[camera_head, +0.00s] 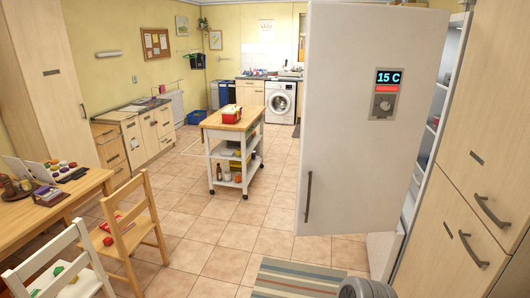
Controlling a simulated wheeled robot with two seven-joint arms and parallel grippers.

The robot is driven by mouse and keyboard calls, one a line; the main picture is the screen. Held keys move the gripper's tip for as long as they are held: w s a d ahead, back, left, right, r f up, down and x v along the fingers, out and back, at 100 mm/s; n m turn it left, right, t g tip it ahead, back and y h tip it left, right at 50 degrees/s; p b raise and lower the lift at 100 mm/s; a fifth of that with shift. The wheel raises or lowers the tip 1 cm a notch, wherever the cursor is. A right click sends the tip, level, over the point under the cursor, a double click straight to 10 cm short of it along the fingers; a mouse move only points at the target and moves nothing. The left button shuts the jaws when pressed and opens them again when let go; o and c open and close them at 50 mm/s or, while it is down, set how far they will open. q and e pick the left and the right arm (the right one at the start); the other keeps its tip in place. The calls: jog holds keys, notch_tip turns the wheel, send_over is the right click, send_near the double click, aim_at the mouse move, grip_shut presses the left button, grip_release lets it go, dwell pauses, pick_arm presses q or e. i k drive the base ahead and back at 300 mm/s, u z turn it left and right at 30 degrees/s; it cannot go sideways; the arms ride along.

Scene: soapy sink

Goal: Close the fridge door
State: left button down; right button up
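The fridge door (345,130) stands open at the right of the head view, a tall white panel facing me. It carries a small display (387,93) reading 15 C and a vertical grey handle (308,196) near its left edge. The fridge interior (432,125) shows behind and to the right of the door, with white shelves and a few items on them. The door hides part of it. Neither of my grippers is in the head view.
Beige cabinets (485,150) stand to the right of the fridge. A striped rug (290,280) lies on the tiled floor below the door. A wooden cart (235,125) stands mid-room. A table (30,222) and two chairs (130,235) are at left. Tiles between are free.

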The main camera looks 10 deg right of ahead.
aim_at(357, 159)
jog(key=z, duration=0.55)
jog(key=i, duration=1.25)
jog(key=z, duration=1.25)
jog(key=i, duration=0.2)
jog(key=z, duration=0.15)
